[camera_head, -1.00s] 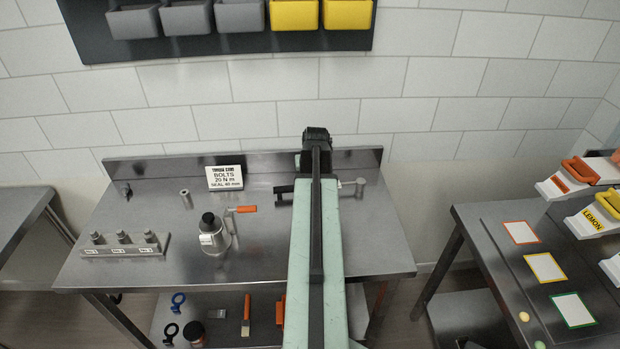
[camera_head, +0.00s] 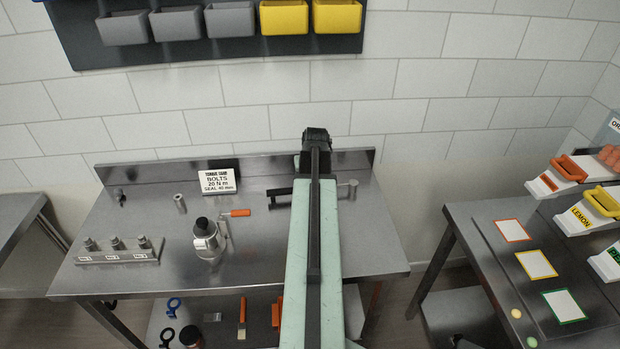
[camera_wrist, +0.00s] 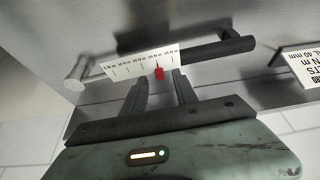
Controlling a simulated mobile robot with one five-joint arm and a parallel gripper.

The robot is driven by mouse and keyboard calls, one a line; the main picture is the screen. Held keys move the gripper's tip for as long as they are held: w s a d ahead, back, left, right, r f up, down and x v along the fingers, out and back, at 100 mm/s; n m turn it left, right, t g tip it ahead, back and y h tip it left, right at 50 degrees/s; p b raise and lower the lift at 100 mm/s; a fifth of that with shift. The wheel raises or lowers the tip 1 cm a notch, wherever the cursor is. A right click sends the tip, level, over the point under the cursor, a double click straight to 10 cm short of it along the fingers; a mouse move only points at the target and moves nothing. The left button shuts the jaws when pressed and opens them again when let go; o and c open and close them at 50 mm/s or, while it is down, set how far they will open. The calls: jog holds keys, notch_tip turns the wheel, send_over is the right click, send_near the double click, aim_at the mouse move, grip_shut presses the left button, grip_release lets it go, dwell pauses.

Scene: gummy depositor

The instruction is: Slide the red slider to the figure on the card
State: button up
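The torque card (camera_head: 217,182) stands at the back of the steel bench and reads BOLTS 20 N m, SEAL 40 mm. Part of it shows in the wrist view (camera_wrist: 304,66). A wrench with a black handle (camera_head: 281,192) lies to its right, partly hidden by my arm. In the wrist view the wrench (camera_wrist: 217,52) carries a white scale (camera_wrist: 120,69) with N m marks. The red slider (camera_wrist: 159,72) sits at the scale's lower edge, right of its middle; its exact figure is too small to tell. My gripper (camera_wrist: 160,80) is open, its fingertips on either side of the slider, contact unclear.
A grey pump-like device (camera_head: 208,240) with an orange-handled lever stands mid-bench. A second table (camera_head: 480,222) with coloured-framed cards stands at right.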

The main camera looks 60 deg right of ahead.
jog(key=p+v, duration=0.5)
jog(key=v, duration=0.1)
jog(key=shift+r, duration=0.35)
jog(key=shift+s+a, duration=0.1)
jog(key=shift+s, duration=0.05)
